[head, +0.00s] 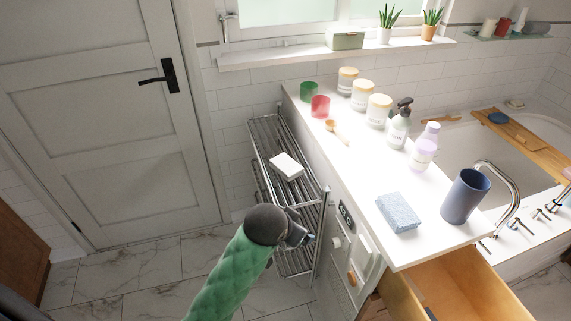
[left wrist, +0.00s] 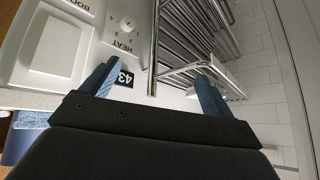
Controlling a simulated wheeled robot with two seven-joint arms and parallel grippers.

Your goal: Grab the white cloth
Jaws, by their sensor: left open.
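The white cloth (head: 286,166) is a small folded block lying on the upper bars of the metal towel rack (head: 262,140). My left gripper (head: 308,238) is at the near end of the rack, below the cloth in the head picture and apart from it. In the left wrist view the open left gripper (left wrist: 153,76) has its two blue fingers spread, with a rail of the rack (left wrist: 155,45) showing between them. I cannot make out the cloth clearly in that view. My right gripper is not in view.
A control panel (left wrist: 85,45) is close beside the left gripper. An open drawer (head: 455,285) juts out at lower right. Marble floor (head: 160,275) is clear at left.

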